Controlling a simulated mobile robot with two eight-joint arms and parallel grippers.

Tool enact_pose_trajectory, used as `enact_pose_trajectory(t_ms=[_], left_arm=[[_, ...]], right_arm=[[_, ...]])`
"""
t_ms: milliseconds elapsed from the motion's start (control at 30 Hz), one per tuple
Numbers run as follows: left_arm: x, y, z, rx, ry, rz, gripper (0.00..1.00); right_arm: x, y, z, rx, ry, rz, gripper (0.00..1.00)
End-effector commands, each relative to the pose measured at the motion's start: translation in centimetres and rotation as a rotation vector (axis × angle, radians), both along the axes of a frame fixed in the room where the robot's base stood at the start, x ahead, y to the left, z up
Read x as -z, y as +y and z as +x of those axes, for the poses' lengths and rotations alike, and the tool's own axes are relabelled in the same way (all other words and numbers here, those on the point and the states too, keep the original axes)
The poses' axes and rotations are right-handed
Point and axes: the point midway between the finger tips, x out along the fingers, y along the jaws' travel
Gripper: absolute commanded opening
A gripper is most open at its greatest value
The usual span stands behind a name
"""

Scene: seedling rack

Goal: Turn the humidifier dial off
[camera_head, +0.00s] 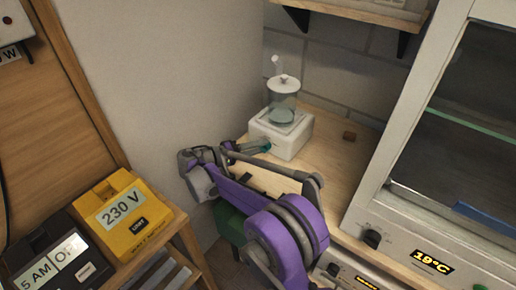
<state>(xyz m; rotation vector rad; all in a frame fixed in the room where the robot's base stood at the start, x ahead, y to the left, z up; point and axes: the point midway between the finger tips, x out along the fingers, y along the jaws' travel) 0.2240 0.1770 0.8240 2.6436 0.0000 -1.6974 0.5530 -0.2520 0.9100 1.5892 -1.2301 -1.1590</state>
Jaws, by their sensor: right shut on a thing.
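The humidifier (296,139) is a white box with a clear, greenish tank (283,107) and a small white spout on top. It stands upright on the wooden bench at the back. My right gripper (262,147), at the end of the purple arm, is at the humidifier's left front face. Its teal fingertips are shut on the dial there. The fingers hide the dial, so its setting cannot be read. My left gripper is not in view.
A glass-fronted cabinet reading 19°C (432,262) with a black knob (372,239) stands at right. A yellow 230 V box (123,218) and a black timer box (57,258) are at left.

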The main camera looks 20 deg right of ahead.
Motion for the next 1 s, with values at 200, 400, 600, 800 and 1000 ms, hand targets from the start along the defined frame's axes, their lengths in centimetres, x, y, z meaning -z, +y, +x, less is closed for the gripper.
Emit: enact_pose_trajectory(t_ms=[200,400,600,800,1000], left_arm=[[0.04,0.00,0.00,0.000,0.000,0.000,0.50],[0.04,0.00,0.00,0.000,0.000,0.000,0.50],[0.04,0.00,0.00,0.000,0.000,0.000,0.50],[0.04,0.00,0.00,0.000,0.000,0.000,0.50],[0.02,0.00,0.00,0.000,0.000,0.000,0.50]], right_arm=[[0.00,0.01,0.03,-0.001,0.011,-0.005,0.00],[-0.01,0.00,0.02,-0.001,0.011,-0.005,0.00],[0.00,0.00,0.01,-0.001,0.010,-0.005,0.69],[0.00,-0.01,0.00,0.000,0.009,-0.005,0.70],[-0.15,0.84,-0.07,-0.001,0.009,-0.004,0.70]])
